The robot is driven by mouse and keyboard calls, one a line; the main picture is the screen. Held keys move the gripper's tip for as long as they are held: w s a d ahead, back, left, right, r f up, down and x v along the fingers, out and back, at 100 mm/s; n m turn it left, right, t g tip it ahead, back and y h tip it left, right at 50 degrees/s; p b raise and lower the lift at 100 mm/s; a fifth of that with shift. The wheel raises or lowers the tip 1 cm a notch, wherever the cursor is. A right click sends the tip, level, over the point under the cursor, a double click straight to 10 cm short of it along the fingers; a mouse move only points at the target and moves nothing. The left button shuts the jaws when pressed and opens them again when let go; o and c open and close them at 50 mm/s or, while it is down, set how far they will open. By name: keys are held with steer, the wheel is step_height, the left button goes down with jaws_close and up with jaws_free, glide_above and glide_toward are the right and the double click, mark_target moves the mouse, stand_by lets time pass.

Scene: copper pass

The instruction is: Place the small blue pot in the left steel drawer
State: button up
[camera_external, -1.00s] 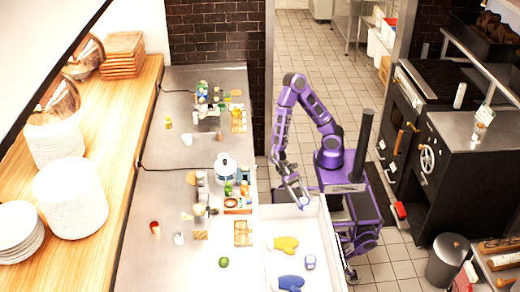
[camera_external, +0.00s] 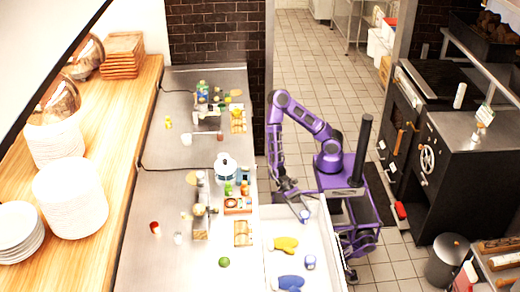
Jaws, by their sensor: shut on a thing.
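The left steel drawer (camera_external: 272,262) stands pulled out from the steel counter, with a pale interior. My gripper (camera_external: 301,208) points down over the far end of this drawer. It is shut on the small blue pot (camera_external: 304,215), which shows as a small blue and white shape at the fingertips. I cannot tell whether the pot touches the drawer floor. The fingers are small and dark in this view.
In the drawer lie a yellow mitt (camera_external: 286,244), a blue mitt (camera_external: 287,283) and another small blue-white item (camera_external: 310,262). Bottles, boxes and a white canister (camera_external: 226,170) crowd the steel counter (camera_external: 160,215) to the left.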

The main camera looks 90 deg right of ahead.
steer(key=shift+f+b, duration=0.4)
steer(key=shift+b, duration=0.15)
steer(key=shift+f, duration=0.2)
steer(key=o, duration=1.5)
